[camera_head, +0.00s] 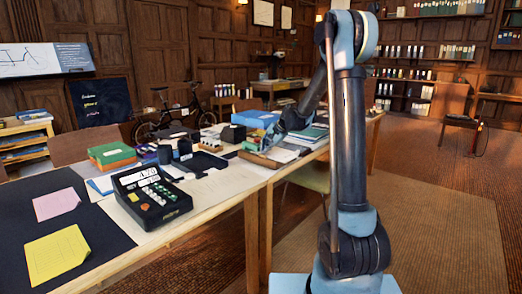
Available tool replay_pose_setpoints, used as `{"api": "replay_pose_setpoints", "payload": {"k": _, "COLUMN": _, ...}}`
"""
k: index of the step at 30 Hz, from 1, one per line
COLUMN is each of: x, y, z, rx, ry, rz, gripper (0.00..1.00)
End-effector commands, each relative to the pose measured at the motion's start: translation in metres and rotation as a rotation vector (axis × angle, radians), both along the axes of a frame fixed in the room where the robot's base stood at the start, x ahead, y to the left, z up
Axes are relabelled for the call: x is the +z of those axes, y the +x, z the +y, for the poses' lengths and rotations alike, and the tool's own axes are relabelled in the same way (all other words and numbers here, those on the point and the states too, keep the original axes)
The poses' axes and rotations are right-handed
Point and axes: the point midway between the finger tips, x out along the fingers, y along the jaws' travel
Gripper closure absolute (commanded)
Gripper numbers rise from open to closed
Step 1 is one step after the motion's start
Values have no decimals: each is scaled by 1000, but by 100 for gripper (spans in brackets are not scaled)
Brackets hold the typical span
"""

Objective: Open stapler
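My arm reaches down over the far part of the long wooden table (230,186). My gripper (268,142) is low over the table, beside papers and a brown tray or clipboard (262,160). It is small here and partly merged with the clutter, so I cannot tell whether its fingers are open or shut, or whether they touch anything. I cannot make out the stapler for certain; it may be among the small items near my gripper or hidden by it.
A black desk calculator (151,198), a green and orange box (112,156), a black tray (200,161) and a blue box (254,119) stand on the table. Yellow paper (57,255) and pink paper (56,204) lie at the near left. Open floor (440,230) lies right.

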Motion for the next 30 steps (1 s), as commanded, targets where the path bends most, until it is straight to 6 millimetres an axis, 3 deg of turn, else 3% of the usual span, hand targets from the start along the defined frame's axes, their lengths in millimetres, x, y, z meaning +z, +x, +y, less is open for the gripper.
{"api": "replay_pose_setpoints", "payload": {"k": 1, "x": 3, "y": 4, "z": 8, "rx": 3, "ry": 11, "rz": -7, "gripper": 100}}
{"api": "replay_pose_setpoints", "payload": {"k": 14, "x": 23, "y": 4, "z": 6, "rx": -2, "ry": 9, "rz": -8, "gripper": 100}}
{"api": "replay_pose_setpoints", "payload": {"k": 30, "x": 28, "y": 1, "z": 3, "rx": -3, "ry": 7, "rz": -6, "gripper": 100}}
